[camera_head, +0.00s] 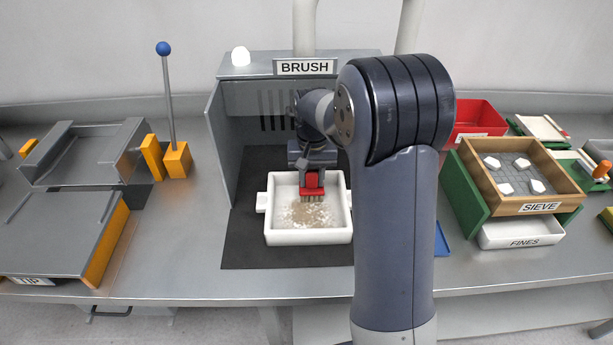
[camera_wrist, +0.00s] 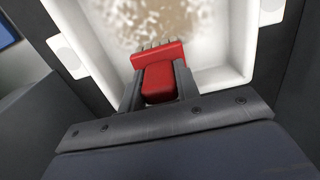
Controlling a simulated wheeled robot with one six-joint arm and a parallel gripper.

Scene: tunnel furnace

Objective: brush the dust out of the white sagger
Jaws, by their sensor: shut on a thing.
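The white sagger (camera_head: 309,237) sits on a dark mat inside the brush booth, with a patch of tan dust (camera_head: 308,214) on its floor. It also shows in the wrist view (camera_wrist: 240,82), dust at the top. My gripper (camera_head: 311,178) is shut on a red brush (camera_head: 312,183) with pale bristles. In the wrist view the red brush (camera_wrist: 160,75) sits between the two fingers (camera_wrist: 158,85), bristles pointing toward the dust. The brush is over the sagger's inside. I cannot tell for certain whether the bristles touch the floor. My arm hides the sagger's right surroundings.
The grey booth (camera_head: 226,140) labelled BRUSH walls the left and back. A blue-knobbed lever (camera_head: 169,100) stands left. At right are a wooden sieve box (camera_head: 515,207) with white pieces, a white fines tray (camera_head: 520,233) and a red bin (camera_head: 480,120).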

